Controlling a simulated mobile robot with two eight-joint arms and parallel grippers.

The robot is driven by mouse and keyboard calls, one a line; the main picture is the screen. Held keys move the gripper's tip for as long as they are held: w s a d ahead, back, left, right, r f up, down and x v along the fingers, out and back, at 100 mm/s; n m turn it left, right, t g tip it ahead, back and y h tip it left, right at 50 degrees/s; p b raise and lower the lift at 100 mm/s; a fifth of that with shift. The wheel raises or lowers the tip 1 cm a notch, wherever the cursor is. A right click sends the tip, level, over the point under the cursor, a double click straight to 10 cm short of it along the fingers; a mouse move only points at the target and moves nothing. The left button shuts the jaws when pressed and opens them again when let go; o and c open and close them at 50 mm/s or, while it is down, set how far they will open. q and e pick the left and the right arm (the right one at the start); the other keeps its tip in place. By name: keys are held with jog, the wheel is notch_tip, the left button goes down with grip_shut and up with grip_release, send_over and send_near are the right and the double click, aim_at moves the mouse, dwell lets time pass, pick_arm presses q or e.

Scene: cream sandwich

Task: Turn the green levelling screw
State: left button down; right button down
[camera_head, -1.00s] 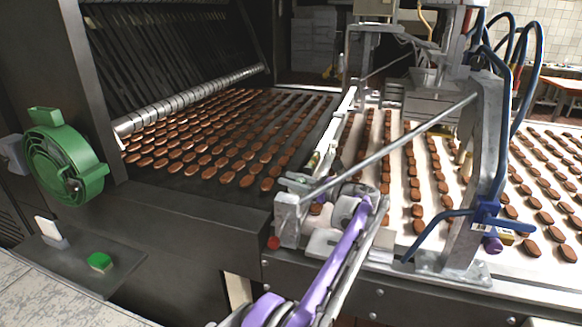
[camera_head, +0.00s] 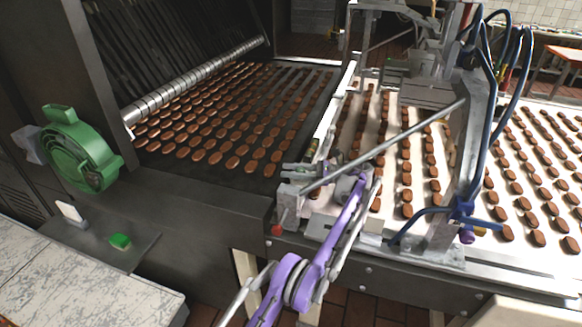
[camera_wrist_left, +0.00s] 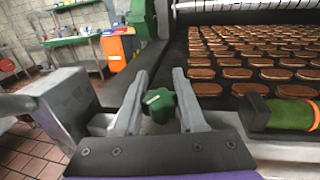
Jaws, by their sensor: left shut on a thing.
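The green levelling screw (camera_wrist_left: 158,102) is a small lobed knob, and it sits between the two fingers of my left gripper (camera_wrist_left: 160,85) in the left wrist view. The fingers are shut on it from both sides. In the head view my left gripper (camera_head: 345,188) is at the corner of the conveyor's metal frame (camera_head: 292,205), at the end of the purple arm. The screw is hidden there behind the gripper and frame. My right gripper is not in view.
A dark belt (camera_head: 255,170) with rows of brown biscuits lies left of the frame, and a white belt (camera_head: 390,190) with more rows lies right. A diagonal metal rod (camera_head: 390,145) and blue hoses (camera_head: 480,130) are close to the gripper. A green wheel (camera_head: 80,150) is at the left.

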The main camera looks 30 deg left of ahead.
pick_arm(q)
jog(key=shift+f, duration=0.1)
jog(key=shift+c, duration=2.4)
grip_release()
notch_tip(320, 180, up, 10)
jog(key=p, duration=0.1)
jog(key=shift+p, duration=0.4)
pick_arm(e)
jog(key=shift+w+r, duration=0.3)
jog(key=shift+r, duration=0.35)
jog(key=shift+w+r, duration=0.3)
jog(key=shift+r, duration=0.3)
